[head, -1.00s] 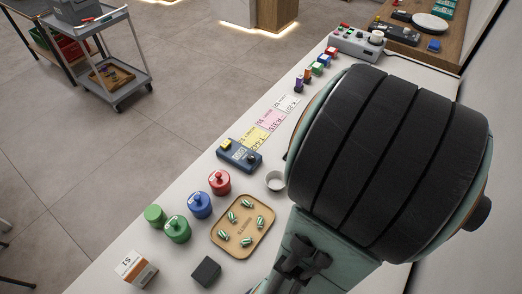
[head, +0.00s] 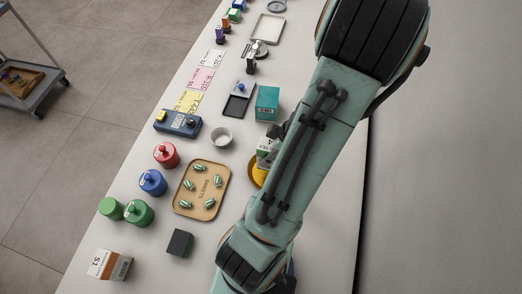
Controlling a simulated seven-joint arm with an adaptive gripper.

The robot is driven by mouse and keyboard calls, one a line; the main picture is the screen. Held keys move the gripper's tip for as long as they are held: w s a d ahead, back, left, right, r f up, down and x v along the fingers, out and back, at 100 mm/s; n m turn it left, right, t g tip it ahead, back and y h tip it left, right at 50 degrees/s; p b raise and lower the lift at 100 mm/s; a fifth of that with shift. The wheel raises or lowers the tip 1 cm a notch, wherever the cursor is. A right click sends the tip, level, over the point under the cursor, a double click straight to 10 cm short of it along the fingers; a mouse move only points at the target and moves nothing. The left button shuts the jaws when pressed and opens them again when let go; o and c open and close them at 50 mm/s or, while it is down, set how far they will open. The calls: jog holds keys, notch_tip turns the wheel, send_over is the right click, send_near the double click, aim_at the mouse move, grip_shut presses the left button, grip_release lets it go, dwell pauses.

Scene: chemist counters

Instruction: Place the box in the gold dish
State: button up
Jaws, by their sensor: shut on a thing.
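The gold dish (head: 256,178) lies on the counter right of the tan tray, and my arm covers its right part. A small white and green box (head: 265,148) shows beside my arm, over the dish's far edge. Its right part is hidden, and I cannot tell whether it touches the dish. A dark part of my gripper (head: 278,131) shows at the box's upper side; the gripper is shut on the box, with its fingertips mostly hidden behind my arm.
A teal box (head: 267,102), a white bowl (head: 221,137) and a tan tray (head: 202,192) with striped capsules stand nearby. Coloured jars (head: 152,182), a black block (head: 180,243) and an orange-white carton (head: 108,264) are to the left and front. My arm crosses the counter's right side.

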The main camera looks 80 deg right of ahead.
jog(key=shift+f, duration=2.15)
jog(key=shift+f, duration=0.1)
jog(key=o, duration=1.2)
jog(key=shift+c, duration=0.2)
jog(key=v, duration=1.2)
jog(key=shift+w, duration=0.1)
